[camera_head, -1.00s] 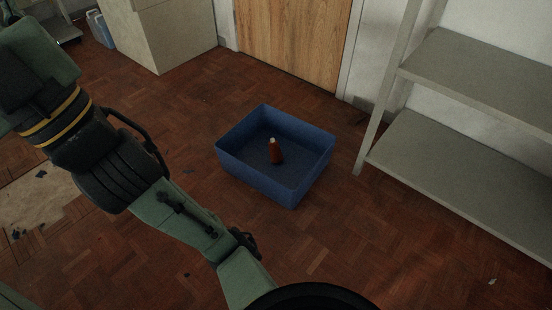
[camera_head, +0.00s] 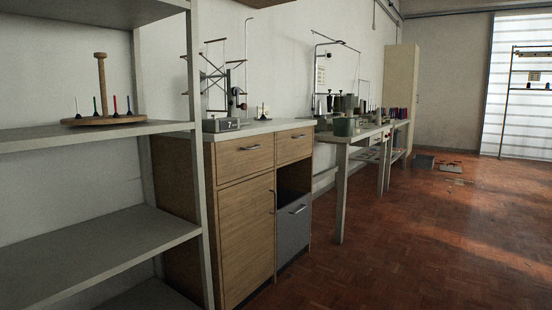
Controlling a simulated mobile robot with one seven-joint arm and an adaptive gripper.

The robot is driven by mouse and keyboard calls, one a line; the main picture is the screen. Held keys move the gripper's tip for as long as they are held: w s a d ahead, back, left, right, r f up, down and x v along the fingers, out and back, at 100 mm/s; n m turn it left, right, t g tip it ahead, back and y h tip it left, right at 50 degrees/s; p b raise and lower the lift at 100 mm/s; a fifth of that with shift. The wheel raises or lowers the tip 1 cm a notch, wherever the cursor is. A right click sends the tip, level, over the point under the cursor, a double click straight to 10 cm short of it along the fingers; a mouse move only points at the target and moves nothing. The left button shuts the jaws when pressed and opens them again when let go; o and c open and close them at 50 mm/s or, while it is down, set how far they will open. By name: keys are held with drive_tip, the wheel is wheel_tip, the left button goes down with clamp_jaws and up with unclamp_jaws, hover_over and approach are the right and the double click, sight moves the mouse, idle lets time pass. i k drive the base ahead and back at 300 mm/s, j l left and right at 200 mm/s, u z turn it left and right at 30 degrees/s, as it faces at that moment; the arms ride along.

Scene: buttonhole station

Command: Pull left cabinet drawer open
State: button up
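A wooden cabinet (camera_head: 238,215) with a pale top stands left of the middle, just past a shelf unit. Its left drawer (camera_head: 243,164) is shut and has a small metal handle (camera_head: 250,148). A right drawer (camera_head: 293,146) beside it is also shut. Below the left drawer is a wooden door with an upright handle (camera_head: 271,201). Below the right drawer are a dark open gap and a grey front (camera_head: 291,229) with a handle. My gripper is not in view.
A grey shelf unit (camera_head: 95,258) stands close at the left, holding a wooden spool stand (camera_head: 103,118). A device (camera_head: 221,124) sits on the cabinet top. Work tables (camera_head: 357,136) with machines line the wall beyond. The parquet floor (camera_head: 420,235) at the right is mostly clear.

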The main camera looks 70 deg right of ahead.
sight(240, 158)
drive_tip(key=i+z, duration=0.1)
drive_tip(key=z, duration=1.75)
drive_tip(key=i+j+u, duration=0.1)
drive_tip(key=i+j, duration=0.2)
drive_tip(key=i, duration=0.15)
drive_tip(key=i+j+u, duration=0.1)
drive_tip(key=i+j, duration=0.15)
drive_tip(key=i, duration=0.2)
